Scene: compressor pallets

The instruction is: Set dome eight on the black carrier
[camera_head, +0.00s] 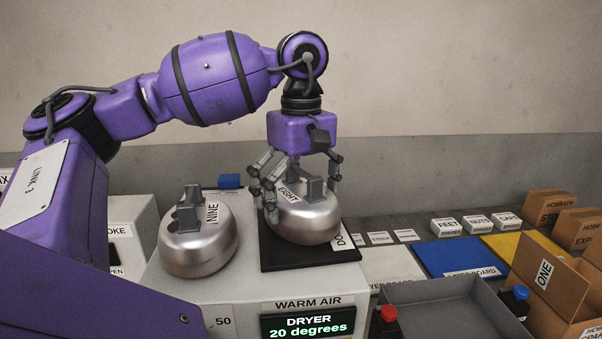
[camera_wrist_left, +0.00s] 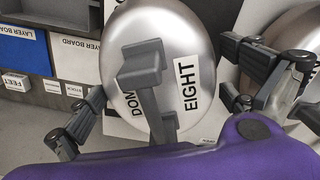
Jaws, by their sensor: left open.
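Dome eight (camera_head: 303,219) is a shiny steel dome with a grey handle and a white EIGHT label. It appears to sit upright on a flat black plate (camera_head: 284,259) on top of the dryer. It also shows in the left wrist view (camera_wrist_left: 205,40), with its handle (camera_wrist_left: 142,75) below the wrist. My left gripper (camera_head: 301,186) is open above dome eight, its fingers spread around the handle and apart from it. Part of the dome's top is hidden by the fingers. My right gripper is not in view.
Dome nine (camera_head: 200,245) stands left of the black plate on the dryer (camera_head: 250,291). A blue block (camera_head: 229,181) is behind. To the right are a grey tray (camera_head: 435,290), a blue board (camera_head: 462,257), small white labelled boxes (camera_head: 446,227) and cardboard boxes (camera_head: 551,207).

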